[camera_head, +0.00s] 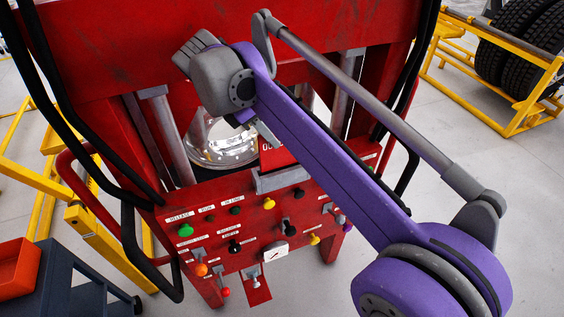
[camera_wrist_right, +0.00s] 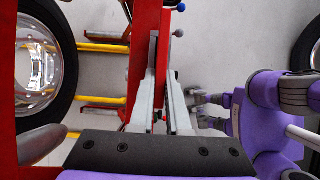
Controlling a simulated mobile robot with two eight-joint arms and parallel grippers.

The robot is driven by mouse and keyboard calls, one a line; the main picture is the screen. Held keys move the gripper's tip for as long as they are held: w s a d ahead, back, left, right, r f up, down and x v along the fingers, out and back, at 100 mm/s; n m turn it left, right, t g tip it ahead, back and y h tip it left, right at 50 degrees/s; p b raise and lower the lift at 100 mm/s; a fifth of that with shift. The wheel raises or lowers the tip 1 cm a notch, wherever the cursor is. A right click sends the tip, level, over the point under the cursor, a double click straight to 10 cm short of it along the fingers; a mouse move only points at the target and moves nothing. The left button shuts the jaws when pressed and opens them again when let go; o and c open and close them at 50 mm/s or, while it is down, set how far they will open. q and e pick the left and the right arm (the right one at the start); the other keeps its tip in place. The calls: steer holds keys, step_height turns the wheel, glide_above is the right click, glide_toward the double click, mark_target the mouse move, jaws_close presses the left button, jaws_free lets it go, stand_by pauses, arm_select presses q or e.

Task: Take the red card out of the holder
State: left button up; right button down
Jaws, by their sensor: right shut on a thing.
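The red card (camera_head: 273,157) with white print shows in the head view, partly hidden behind my right arm. Its lower edge meets the grey holder (camera_head: 281,180) on the red machine's front; I cannot tell how deep it sits. My right gripper (camera_head: 266,134) is shut on the card's upper part, its fingers pointing down.
The red machine's panel (camera_head: 215,260) carries several coloured knobs and levers around and below the holder. A shiny wheel rim (camera_head: 213,145) is behind it. Black hoses (camera_head: 50,100) run down the left. A yellow rack (camera_head: 505,70) with tyres stands far right, with bare floor before it.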

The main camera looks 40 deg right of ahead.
steer(key=shift+r, duration=0.4)
steer(key=s+a, duration=0.3)
steer(key=s, duration=1.2)
steer(key=shift+s+a+b, duration=0.3)
steer(key=shift+a+b, duration=0.05)
steer(key=shift+f, duration=0.1)
